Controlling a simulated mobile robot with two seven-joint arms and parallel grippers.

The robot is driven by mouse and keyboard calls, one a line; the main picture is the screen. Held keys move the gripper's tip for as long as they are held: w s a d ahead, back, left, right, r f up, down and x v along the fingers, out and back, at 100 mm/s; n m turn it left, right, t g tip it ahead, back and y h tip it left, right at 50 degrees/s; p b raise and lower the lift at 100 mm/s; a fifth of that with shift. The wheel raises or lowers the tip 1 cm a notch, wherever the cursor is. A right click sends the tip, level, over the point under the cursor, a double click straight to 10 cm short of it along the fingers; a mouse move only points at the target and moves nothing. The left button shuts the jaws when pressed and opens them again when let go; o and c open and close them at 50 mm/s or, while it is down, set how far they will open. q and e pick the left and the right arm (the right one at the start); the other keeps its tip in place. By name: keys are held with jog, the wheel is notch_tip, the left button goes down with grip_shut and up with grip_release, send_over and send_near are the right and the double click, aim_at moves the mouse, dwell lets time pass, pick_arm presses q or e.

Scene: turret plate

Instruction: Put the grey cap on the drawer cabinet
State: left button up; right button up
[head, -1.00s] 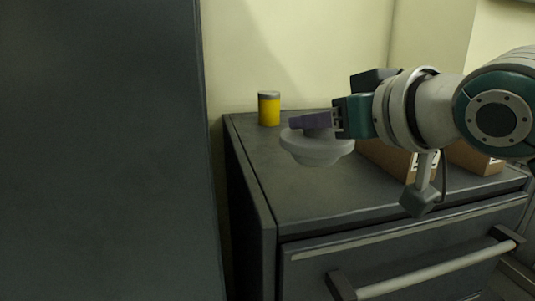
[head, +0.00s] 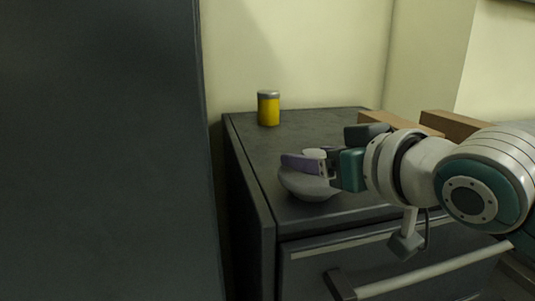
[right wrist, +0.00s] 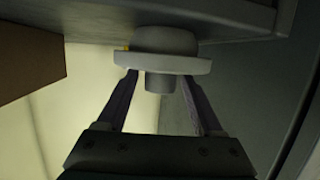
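The grey cap (head: 312,188), a wide round disc with a narrower part below and a small knob on top, sits on the dark drawer cabinet (head: 290,145) near its front left. My right gripper (head: 312,164) is at the knob, its purple fingers on either side. In the right wrist view the cap (right wrist: 165,60) meets the cabinet top (right wrist: 235,22), and gaps show between the knob and both spread fingers (right wrist: 160,88). The near finger hides part of the knob in the head view. My left gripper is out of view.
A yellow can with a grey lid (head: 268,108) stands at the cabinet's back left. Cardboard boxes (head: 455,125) are at the right, partly behind my right arm. A tall dark panel (head: 100,150) fills the left. The drawer handle (head: 430,275) sticks out in front.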

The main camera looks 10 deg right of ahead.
jog(key=shift+o, duration=0.2)
jog(key=shift+r, duration=0.1)
jog(key=v, duration=1.1)
jog(key=s+f+g+h, duration=0.3)
jog(key=s+f+g, duration=0.7)
jog(key=s+f, duration=0.7)
jog(key=s, duration=0.3)
jog(key=shift+d+f+m+g+b, duration=0.25)
jog(key=shift+d+m+g+b, duration=0.05)
jog(key=shift+d+b, duration=0.1)
